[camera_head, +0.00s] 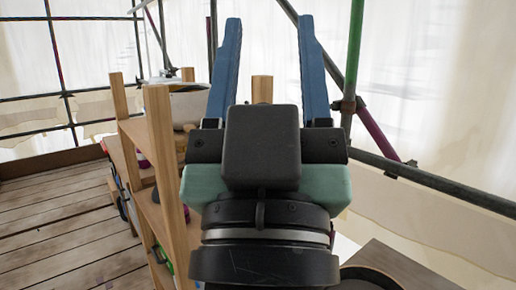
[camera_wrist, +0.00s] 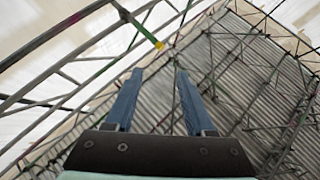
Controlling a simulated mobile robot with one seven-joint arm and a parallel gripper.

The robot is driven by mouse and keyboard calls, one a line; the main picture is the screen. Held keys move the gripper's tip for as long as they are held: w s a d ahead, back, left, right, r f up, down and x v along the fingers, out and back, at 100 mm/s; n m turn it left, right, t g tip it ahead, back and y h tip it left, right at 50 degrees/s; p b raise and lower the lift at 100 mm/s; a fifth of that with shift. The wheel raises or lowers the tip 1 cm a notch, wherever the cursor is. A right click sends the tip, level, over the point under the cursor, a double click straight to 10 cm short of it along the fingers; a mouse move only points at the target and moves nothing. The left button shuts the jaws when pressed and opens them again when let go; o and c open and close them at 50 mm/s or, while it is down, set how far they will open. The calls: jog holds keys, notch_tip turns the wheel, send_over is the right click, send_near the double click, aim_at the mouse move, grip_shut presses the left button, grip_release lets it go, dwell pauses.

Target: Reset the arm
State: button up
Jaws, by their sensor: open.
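My gripper (camera_head: 270,30) is in the middle of the head view, with its two blue fingers pointing up and spread apart. Nothing is between the fingers. In the wrist view my gripper (camera_wrist: 159,75) is also open and empty, with scaffold poles and a corrugated surface far beyond it. My wrist hides part of the wooden shelf (camera_head: 158,150) behind it in the head view.
The wooden shelf, with several small items, stands left of my arm. Scaffold poles (camera_head: 353,60) run close on the right, with a slanting rail (camera_head: 440,183). Plank flooring (camera_head: 60,225) at the left is clear. Pale sheeting (camera_head: 440,80) hangs behind.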

notch_tip(320, 180, up, 16)
jog(key=s+t+y+p, duration=0.1)
jog(key=s+p, duration=0.1)
jog(key=p, duration=1.1)
jog(key=shift+a, duration=0.45)
